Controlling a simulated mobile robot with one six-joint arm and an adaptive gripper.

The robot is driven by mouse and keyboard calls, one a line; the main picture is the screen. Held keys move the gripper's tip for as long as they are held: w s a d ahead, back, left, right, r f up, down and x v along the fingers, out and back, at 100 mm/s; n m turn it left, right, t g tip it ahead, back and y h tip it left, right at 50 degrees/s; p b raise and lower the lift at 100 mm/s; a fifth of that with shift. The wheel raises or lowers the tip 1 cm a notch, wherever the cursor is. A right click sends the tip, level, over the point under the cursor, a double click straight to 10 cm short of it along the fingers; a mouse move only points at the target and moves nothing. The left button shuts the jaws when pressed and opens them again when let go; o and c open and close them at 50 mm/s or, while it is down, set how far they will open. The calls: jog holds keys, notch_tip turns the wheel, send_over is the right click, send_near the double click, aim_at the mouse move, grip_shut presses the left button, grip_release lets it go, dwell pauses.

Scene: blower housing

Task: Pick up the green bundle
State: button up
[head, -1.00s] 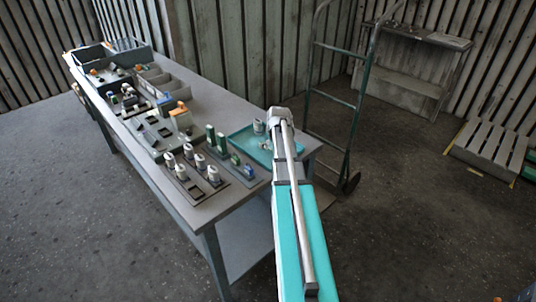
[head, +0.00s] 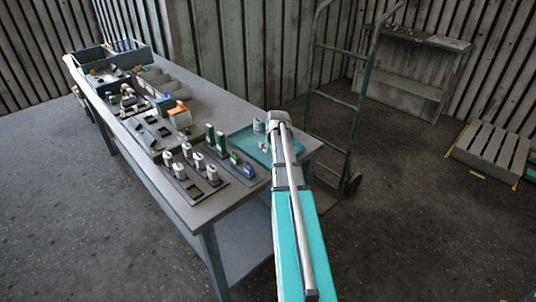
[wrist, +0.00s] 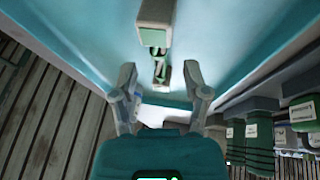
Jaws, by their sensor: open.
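In the wrist view, my gripper (wrist: 162,88) is open, with its two fingers spread over the teal tray (wrist: 95,30). A small green and whitish piece (wrist: 161,71) lies on the tray floor, between and just beyond the fingertips; it may be the green bundle. It touches or lies close to a pale block with a green end (wrist: 154,22); I cannot tell which. No finger grips anything. In the head view, the tray (head: 240,137) is at the table's near right end, and my arm hides most of my gripper.
Dark green upright pieces (head: 220,141) stand in a rack left of the tray; labelled green pieces (wrist: 258,145) show at right in the wrist view. Grey-white cylinders (head: 198,161) stand nearby. Bins and fixtures line the table (head: 205,90). A hand truck (head: 350,120) stands behind.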

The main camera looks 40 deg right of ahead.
jog(key=shift+b+x, duration=0.55)
jog(key=shift+x, duration=0.4)
grip_shut()
